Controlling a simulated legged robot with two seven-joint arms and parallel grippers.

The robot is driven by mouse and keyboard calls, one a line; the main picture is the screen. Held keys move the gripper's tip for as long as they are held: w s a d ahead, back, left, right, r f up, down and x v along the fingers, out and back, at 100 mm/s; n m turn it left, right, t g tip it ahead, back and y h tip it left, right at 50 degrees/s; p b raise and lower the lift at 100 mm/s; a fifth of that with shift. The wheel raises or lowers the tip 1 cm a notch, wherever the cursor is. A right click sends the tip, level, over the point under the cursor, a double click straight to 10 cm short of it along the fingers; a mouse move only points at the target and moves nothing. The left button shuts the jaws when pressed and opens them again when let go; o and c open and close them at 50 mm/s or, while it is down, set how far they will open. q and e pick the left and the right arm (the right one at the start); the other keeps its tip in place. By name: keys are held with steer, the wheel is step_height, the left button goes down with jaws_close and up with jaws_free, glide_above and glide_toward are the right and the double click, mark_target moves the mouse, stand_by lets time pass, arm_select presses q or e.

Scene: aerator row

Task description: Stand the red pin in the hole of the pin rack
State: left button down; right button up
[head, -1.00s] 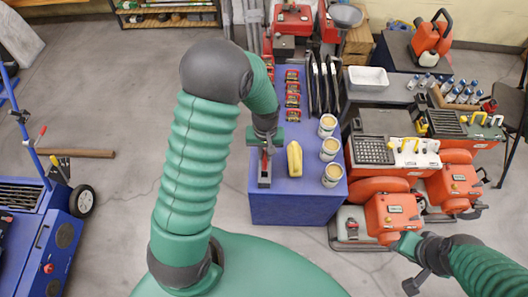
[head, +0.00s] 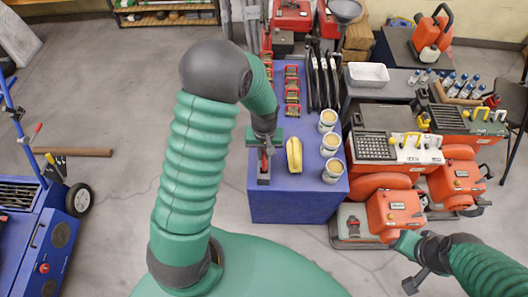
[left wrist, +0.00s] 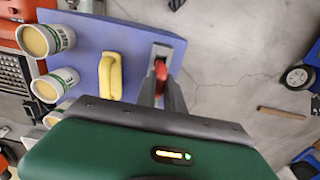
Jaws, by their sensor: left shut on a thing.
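The red pin (left wrist: 160,70) shows between the two grey fingers of my left gripper (left wrist: 161,86) in the left wrist view. In the head view my left gripper (head: 266,150) reaches down over the left side of the blue table, shut on the pin (head: 264,161), of which a small red part shows. The pin rack (head: 264,179), a small grey block, lies directly below the fingers; it also shows in the left wrist view (left wrist: 163,50). The fingers hide the pin's lower end, so I cannot tell whether it is in the hole. My right gripper (head: 410,262) is low at the right, away from the rack.
Several cans, such as this one (head: 328,121), line the table's (head: 298,206) right edge. Red clamps (head: 292,97) and black curved items stand farther back. Orange machines (head: 396,211) stand to the right.

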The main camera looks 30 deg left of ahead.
stand_by(0.3)
arm_select(q)
steer(key=shift+f, duration=0.2)
steer(key=shift+f+b, duration=1.6)
steer(key=shift+f, duration=0.9)
steer(key=shift+f, duration=0.15)
steer(key=c, duration=1.4)
jaws_free()
steer(key=shift+o, duration=0.2)
